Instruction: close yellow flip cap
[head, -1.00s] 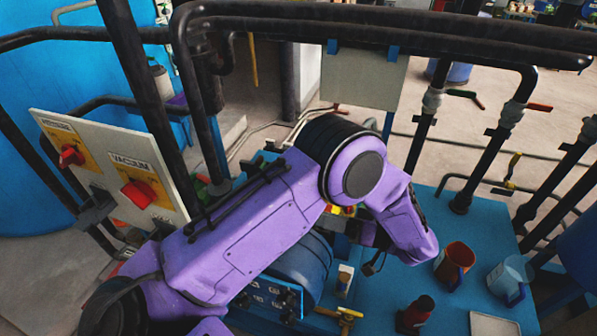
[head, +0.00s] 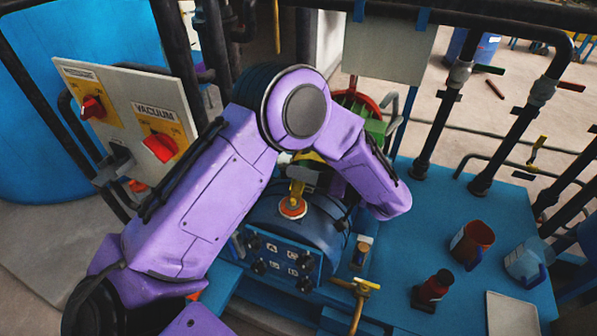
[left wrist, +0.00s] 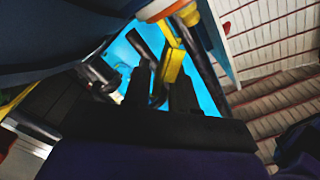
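The yellow flip cap (head: 297,190) stands raised above an orange ring (head: 292,208) on top of the blue cylindrical autoclave (head: 322,230) in the head view. My left gripper (head: 310,179) is close beside the cap, largely hidden by my purple forearm. In the left wrist view my left gripper (left wrist: 160,88) shows two dark fingers with a gap between them. A yellow bar (left wrist: 173,62) shows near the right finger; I cannot tell whether it is the cap or touches the finger. My right gripper is not in view.
A panel with red knobs (head: 130,110) stands at the left. Dark pipes run behind and to the right. A yellow-handled valve (head: 357,290) is at the front.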

